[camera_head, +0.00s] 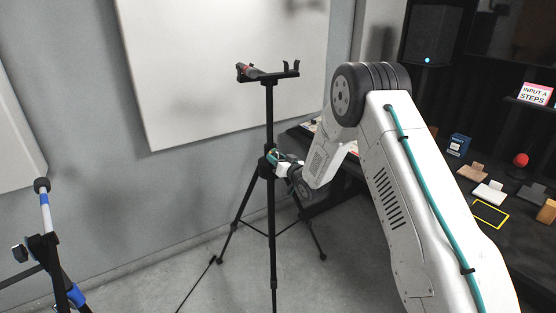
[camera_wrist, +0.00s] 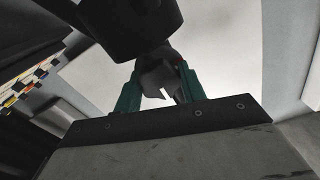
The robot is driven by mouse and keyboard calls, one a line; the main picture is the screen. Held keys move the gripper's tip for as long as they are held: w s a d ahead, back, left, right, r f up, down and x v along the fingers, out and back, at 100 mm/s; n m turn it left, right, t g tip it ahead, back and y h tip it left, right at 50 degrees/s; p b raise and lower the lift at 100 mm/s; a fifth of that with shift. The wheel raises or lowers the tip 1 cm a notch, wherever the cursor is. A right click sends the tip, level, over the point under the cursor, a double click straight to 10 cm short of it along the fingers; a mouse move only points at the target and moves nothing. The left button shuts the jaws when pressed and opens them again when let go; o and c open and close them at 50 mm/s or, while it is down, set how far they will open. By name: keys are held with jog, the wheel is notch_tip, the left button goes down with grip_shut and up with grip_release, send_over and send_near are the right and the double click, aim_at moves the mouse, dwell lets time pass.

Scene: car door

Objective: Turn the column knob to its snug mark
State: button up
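A black tripod stand (camera_head: 272,220) stands on the floor near the grey wall, with a forked cradle (camera_head: 267,73) on top. My gripper (camera_head: 271,158) is at the stand's column collar, below the cradle. In the wrist view, the dark column knob (camera_wrist: 156,78) sits between the two green fingers of my gripper (camera_wrist: 161,80), which appear to press against both its sides. A small white mark (camera_wrist: 164,93) shows near the knob's lower edge. The black column collar (camera_wrist: 135,28) is just beyond it. In the head view the knob is hidden by my gripper.
A dark desk (camera_head: 445,185) on the right holds small cards, a blue box (camera_head: 459,145) and a yellow outline (camera_head: 490,213). A second stand (camera_head: 52,262) is at the lower left. A whiteboard-like panel (camera_head: 215,60) hangs behind the tripod. Floor around the tripod's legs is mostly clear.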

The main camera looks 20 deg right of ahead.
jog(key=n, duration=0.3)
jog(key=shift+n, duration=2.3)
jog(key=o, duration=1)
jog(key=shift+c, duration=0.2)
jog(key=v, duration=0.8)
